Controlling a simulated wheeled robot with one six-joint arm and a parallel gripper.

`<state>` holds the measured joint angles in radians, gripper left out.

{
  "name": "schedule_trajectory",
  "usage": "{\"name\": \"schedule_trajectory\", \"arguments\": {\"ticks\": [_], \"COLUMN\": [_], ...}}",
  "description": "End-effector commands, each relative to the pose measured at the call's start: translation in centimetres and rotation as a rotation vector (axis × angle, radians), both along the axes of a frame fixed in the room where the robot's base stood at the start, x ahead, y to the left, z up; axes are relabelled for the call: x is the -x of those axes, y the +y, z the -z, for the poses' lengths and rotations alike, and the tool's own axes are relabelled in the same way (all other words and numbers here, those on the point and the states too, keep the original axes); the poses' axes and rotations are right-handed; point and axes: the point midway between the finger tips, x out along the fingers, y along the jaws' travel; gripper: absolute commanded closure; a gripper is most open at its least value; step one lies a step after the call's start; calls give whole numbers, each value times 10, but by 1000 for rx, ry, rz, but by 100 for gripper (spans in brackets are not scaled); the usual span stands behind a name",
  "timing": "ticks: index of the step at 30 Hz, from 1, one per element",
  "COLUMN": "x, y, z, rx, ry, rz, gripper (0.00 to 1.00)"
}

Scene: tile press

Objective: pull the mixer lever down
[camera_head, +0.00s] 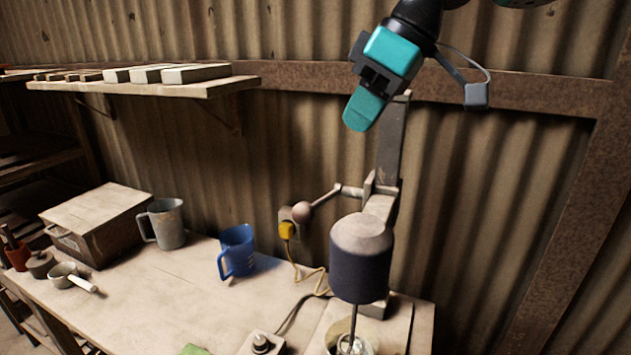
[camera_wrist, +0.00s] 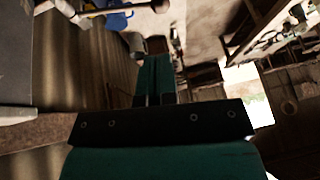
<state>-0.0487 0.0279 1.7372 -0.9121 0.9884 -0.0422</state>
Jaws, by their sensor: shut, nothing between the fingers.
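The mixer (camera_head: 361,262) stands at the right end of the bench, with a dark cylindrical motor head on an upright post. Its lever (camera_head: 322,200) sticks out to the left from the post and ends in a round knob (camera_head: 302,212), angled slightly down. My gripper (camera_head: 362,110) is teal, shut and empty. It is in the air above the lever and up-right of the knob in the head view, apart from both. In the wrist view the shut fingers (camera_wrist: 155,75) point up the picture, and part of a rod shows at the top left.
A blue jug (camera_head: 237,250) and a grey metal jug (camera_head: 166,223) stand on the bench (camera_head: 170,295) beside a wooden box (camera_head: 97,220). A wall shelf (camera_head: 150,87) holds several pale blocks. A yellow plug (camera_head: 287,230) with its cable is behind the knob. The wall is close behind.

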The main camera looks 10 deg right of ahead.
Motion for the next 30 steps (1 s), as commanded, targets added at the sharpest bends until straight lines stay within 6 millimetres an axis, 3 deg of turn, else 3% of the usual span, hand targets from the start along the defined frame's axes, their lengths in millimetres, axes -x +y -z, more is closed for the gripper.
{"name": "schedule_trajectory", "arguments": {"ticks": [16,22,30], "x": [-14,-18,-18], "y": [46,54,56], "z": [95,112,116], "rx": [1,1,0], "ry": [6,3,0], "rz": [1,3,4], "gripper": [100,100,100]}}
